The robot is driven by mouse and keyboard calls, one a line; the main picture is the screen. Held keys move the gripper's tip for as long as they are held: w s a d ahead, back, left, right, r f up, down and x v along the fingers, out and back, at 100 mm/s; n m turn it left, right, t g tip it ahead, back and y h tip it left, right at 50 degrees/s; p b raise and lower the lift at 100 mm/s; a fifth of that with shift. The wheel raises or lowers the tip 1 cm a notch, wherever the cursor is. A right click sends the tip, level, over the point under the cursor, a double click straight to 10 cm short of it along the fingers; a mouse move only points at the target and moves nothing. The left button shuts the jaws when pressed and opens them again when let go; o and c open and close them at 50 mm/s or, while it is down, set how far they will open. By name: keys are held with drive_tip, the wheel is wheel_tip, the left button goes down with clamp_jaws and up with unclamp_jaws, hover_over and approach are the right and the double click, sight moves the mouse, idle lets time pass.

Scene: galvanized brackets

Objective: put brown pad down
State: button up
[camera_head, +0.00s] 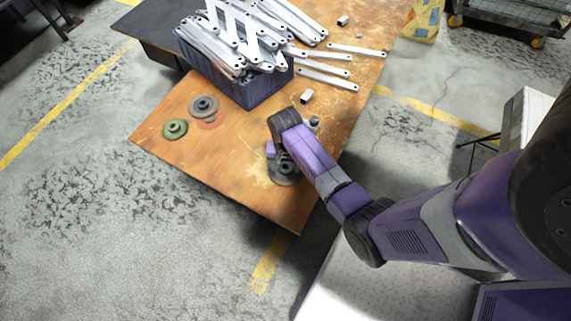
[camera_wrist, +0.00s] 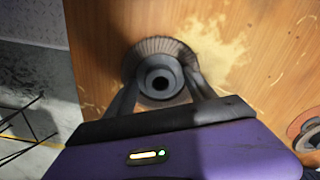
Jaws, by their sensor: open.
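The pad at my gripper (camera_head: 283,158) is round and dark grey-brown, with a raised hub and a central hole. This brown pad (camera_head: 285,177) lies flat on the wooden table near its front edge, partly hidden by my arm. In the wrist view the brown pad (camera_wrist: 161,49) sits between the two fingers of my gripper (camera_wrist: 161,88). The fingers are open on either side of its hub; whether they touch it cannot be told.
A green pad (camera_head: 174,129), a grey pad (camera_head: 203,104) and a flat reddish disc (camera_head: 211,123) are on the left of the table (camera_head: 235,168). A dark blue crate (camera_head: 249,92) of galvanized brackets stands behind. Loose brackets (camera_head: 327,79) lie to its right.

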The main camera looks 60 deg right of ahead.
wheel_tip(320, 180, up, 12)
drive_tip(key=p, duration=0.3)
drive_tip(key=n+t+h, duration=0.2)
drive_tip(key=n+t, duration=0.1)
drive_tip(key=n, duration=0.1)
approach(285, 168)
drive_tip(key=s+a, duration=0.2)
drive_tip(key=s, duration=0.1)
drive_tip(key=s+a+r+n+t, duration=0.3)
drive_tip(key=s+a+r+t, duration=0.1)
drive_tip(key=a, duration=0.1)
drive_tip(key=s+a+r+n+t, duration=0.2)
drive_tip(key=s+a+r, duration=0.1)
drive_tip(key=r, duration=0.5)
drive_tip(key=s+a+r+n+t+y, duration=0.1)
drive_tip(key=s+a+r+n+t, duration=0.1)
drive_tip(key=r, duration=0.7)
drive_tip(key=s+a+r+n+t+y, duration=0.1)
drive_tip(key=s+a+r+t, duration=0.3)
drive_tip(key=r, duration=0.5)
drive_tip(key=shift+a+n, duration=0.35)
drive_tip(key=shift+n, duration=0.25)
